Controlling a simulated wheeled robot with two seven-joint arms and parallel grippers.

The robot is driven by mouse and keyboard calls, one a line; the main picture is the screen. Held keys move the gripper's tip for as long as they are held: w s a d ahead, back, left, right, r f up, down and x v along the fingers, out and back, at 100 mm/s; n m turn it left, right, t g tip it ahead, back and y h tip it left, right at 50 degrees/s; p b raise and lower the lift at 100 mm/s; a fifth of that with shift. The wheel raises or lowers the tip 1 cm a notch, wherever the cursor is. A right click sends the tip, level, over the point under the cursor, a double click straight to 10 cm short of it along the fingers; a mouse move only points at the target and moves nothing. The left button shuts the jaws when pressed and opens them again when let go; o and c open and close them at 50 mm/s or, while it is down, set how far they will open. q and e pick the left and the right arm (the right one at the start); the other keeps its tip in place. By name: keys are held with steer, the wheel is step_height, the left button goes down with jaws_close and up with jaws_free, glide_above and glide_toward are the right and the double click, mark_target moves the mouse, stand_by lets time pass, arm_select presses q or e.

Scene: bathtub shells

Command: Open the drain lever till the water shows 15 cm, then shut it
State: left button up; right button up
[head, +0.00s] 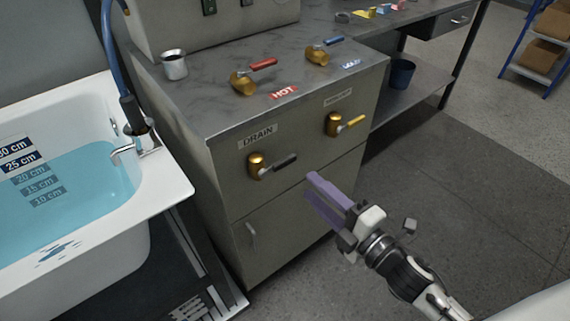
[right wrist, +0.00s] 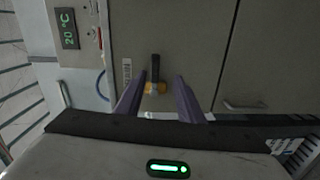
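The drain lever (head: 285,160) is a dark handle on a gold valve under the DRAIN label on the cabinet front; it points right and slightly up. It also shows in the right wrist view (right wrist: 155,68), centred between my fingers. My right gripper (head: 312,187), with purple fingers, is open and empty, in front of the cabinet to the lower right of the lever and apart from it. In the right wrist view its fingers (right wrist: 157,95) are spread. The blue water (head: 90,180) in the bathtub (head: 165,185) stands just below the 25 cm mark. My left gripper is not in view.
A yellow-handled valve (head: 350,122) sits right of the drain valve. Red HOT (head: 262,64) and blue (head: 328,43) levers and a metal cup (head: 174,65) stand on the counter (head: 215,95). The floor right of the cabinet is clear.

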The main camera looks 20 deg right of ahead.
mark_target(288, 163)
steer(key=shift+n+y, duration=0.4)
steer(key=shift+n, duration=0.3)
steer(key=x, duration=0.7)
steer(key=r+x, duration=0.1)
steer(key=x, duration=0.2)
steer(key=shift+w+a, duration=0.15)
steer(key=shift+w, duration=0.1)
steer(key=shift+c, duration=0.2)
jaws_close()
